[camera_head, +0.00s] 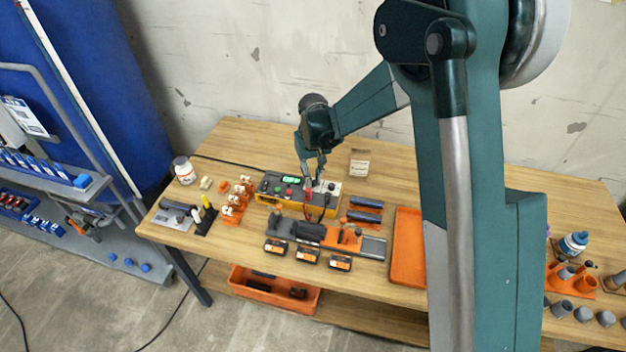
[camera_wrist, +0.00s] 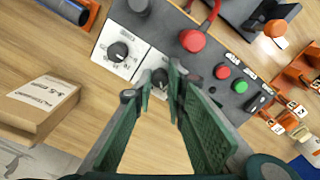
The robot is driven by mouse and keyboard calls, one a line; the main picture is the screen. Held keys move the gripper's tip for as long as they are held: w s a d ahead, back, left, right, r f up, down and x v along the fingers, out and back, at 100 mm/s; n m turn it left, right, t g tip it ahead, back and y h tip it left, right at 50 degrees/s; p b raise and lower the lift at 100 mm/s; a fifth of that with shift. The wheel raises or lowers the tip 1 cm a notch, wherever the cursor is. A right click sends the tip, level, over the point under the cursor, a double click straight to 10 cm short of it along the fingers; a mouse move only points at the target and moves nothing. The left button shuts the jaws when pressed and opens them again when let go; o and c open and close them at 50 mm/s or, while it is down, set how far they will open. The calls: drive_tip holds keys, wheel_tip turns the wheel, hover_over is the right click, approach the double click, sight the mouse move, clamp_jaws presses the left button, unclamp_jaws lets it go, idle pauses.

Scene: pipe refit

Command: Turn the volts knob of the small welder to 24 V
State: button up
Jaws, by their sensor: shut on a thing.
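The small welder (camera_head: 270,187) is a yellow and dark grey box on the wooden table, with a lit green display. In the wrist view its dark panel (camera_wrist: 205,60) carries two black knobs on white dial plates. One knob (camera_wrist: 118,51) stands clear of my gripper. The other knob (camera_wrist: 160,76) is between the fingertips of my gripper (camera_wrist: 161,84), which is shut on it. The fingers partly hide this knob and its dial, so its setting and label cannot be read. My gripper (camera_head: 316,178) reaches down onto the right part of the welder in the head view.
A red plug (camera_wrist: 192,40) with a cable sits on the panel near the fingers, beside red and green buttons. A cardboard box (camera_wrist: 42,105) stands close by. An orange tray (camera_head: 407,270) lies to the right, with orange holders (camera_head: 233,208) to the left.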

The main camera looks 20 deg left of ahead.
sight(313, 181)
idle(0.3)
drive_tip(key=o, duration=0.9)
drive_tip(key=shift+r, duration=0.15)
wheel_tip(313, 181, up, 12)
drive_tip(key=shift+f, duration=0.15)
idle(0.4)
